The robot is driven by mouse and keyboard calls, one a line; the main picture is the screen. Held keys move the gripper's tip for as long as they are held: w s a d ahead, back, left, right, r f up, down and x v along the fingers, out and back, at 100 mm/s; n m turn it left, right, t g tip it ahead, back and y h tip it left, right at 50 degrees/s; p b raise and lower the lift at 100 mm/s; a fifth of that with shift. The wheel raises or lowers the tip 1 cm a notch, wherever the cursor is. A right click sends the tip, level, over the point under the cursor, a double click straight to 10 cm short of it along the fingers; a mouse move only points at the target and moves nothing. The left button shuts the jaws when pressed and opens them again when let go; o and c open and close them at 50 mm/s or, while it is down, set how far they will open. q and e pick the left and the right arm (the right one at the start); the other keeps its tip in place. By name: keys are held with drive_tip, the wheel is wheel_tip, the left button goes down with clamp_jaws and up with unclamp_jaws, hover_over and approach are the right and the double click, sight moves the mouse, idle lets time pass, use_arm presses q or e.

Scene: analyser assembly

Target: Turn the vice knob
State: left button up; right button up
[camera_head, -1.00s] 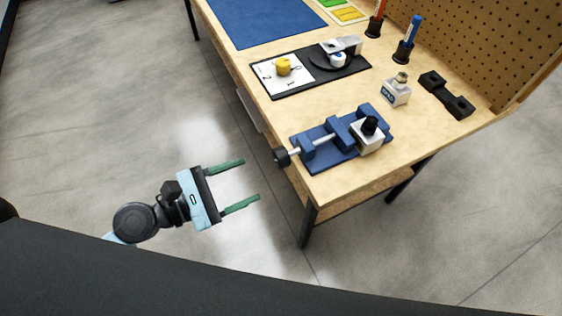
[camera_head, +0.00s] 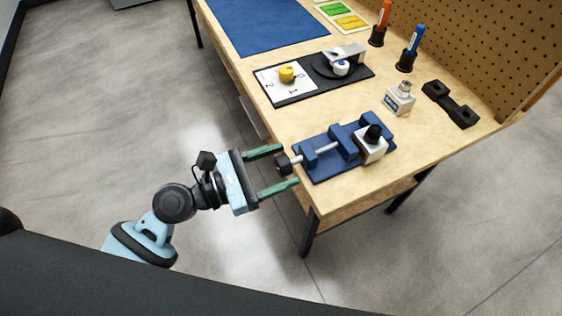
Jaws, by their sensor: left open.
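The blue vice (camera_head: 328,172) stands near the front corner of the wooden table. Its black knob (camera_head: 283,164) sits on the end of a metal screw and juts past the table's front edge. A white block with a black top (camera_head: 370,149) sits at the vice's jaws. My left gripper (camera_head: 289,166) is open, its two green fingers pointing right. In the picture the knob lies between the fingertips; I cannot tell whether they touch it or are level with it. My right gripper is not in view.
A black board with a yellow knob (camera_head: 286,74) and a round dial lies farther back on the table (camera_head: 420,148). Open floor lies left of the table.

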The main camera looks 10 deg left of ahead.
use_arm(q)
drive_tip(key=shift+w+d, duration=0.25)
drive_tip(key=shift+d, duration=0.2)
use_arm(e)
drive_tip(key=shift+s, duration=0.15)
use_arm(q)
drive_tip(key=c, duration=1)
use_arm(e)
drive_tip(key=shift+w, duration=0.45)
use_arm(q)
drive_tip(key=shift+m, duration=0.3)
